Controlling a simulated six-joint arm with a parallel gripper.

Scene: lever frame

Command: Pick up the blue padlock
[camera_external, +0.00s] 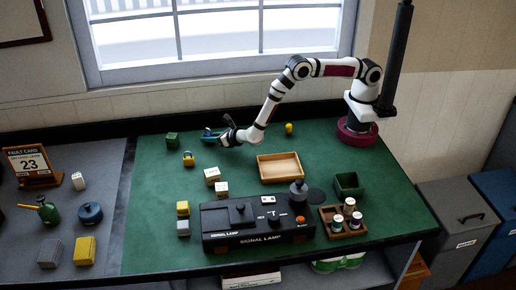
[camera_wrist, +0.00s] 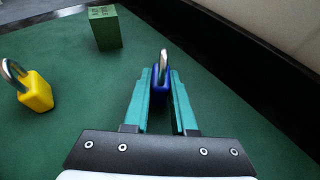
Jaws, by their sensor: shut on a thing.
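The blue padlock (camera_wrist: 160,84) has a silver shackle and stands between the two teal fingers of my gripper (camera_wrist: 162,92) in the wrist view. The fingers are shut on its body from both sides, with the shackle showing above them. In the external view my gripper (camera_external: 211,135) is at the back left of the green mat, and the padlock there is small and mostly hidden by the fingers. I cannot tell whether it touches the mat.
A yellow padlock (camera_external: 188,159) stands nearby; it is also at left in the wrist view (camera_wrist: 36,92). A green block (camera_external: 172,140) is at the back left. White blocks (camera_external: 212,175), a wooden tray (camera_external: 280,167) and the signal lamp box (camera_external: 258,222) are nearer the front.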

